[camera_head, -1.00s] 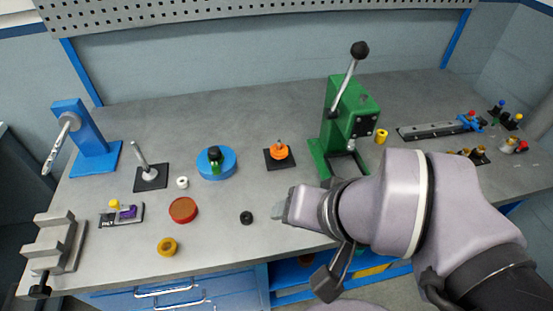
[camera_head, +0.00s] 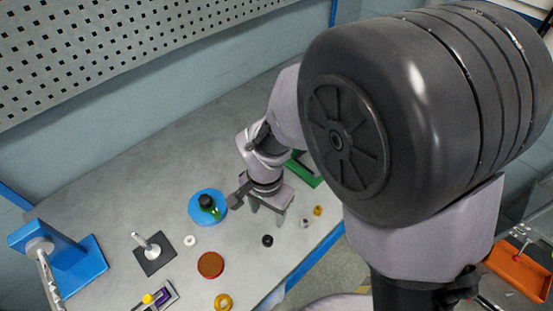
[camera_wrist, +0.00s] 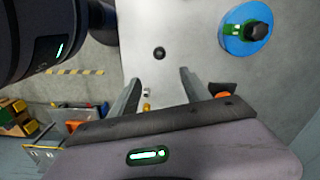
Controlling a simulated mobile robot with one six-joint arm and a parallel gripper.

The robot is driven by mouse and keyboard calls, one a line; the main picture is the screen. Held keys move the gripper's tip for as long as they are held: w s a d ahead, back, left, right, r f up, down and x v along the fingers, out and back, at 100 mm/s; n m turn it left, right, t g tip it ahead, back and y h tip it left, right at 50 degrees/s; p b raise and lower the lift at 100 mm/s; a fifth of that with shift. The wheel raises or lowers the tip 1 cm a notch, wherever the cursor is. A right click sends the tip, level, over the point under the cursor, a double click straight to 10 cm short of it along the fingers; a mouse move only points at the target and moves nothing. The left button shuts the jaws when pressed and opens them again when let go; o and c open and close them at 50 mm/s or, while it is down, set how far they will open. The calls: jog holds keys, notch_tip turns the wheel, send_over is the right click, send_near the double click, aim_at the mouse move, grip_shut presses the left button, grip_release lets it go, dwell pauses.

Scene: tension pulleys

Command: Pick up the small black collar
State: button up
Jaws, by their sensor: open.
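The small black collar (camera_head: 267,240) lies flat on the grey bench top, near the front edge. It shows in the wrist view as a small dark ring (camera_wrist: 158,53), beyond the fingertips and roughly in line with the gap between them. My gripper (camera_head: 266,216) points down, just behind the collar in the head view, and looks raised above the bench. Its two fingers are apart with nothing between them, also in the wrist view (camera_wrist: 158,78). The collar is not touched.
A blue disc (camera_head: 194,208) with a green and black part stands left of my gripper. A white ring (camera_head: 190,240), a red disc (camera_head: 210,264) and a yellow ring (camera_head: 222,302) lie to the left. Small grey (camera_head: 304,223) and brass-coloured (camera_head: 318,210) pieces lie right of the collar.

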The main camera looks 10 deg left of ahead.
jog(key=b, duration=0.2)
send_over(268, 242)
jog(key=f, duration=1)
jog(key=shift+w+d+f, duration=0.15)
jog(key=shift+w+f, duration=0.05)
jog(key=shift+w, duration=0.1)
jog(key=f, duration=0.1)
jog(key=f+b, duration=0.1)
jog(key=f, duration=0.3)
jog(key=shift+s+a+f, duration=0.1)
jog(key=shift+s+a, duration=0.1)
jog(key=shift+s, duration=0.1)
grip_shut()
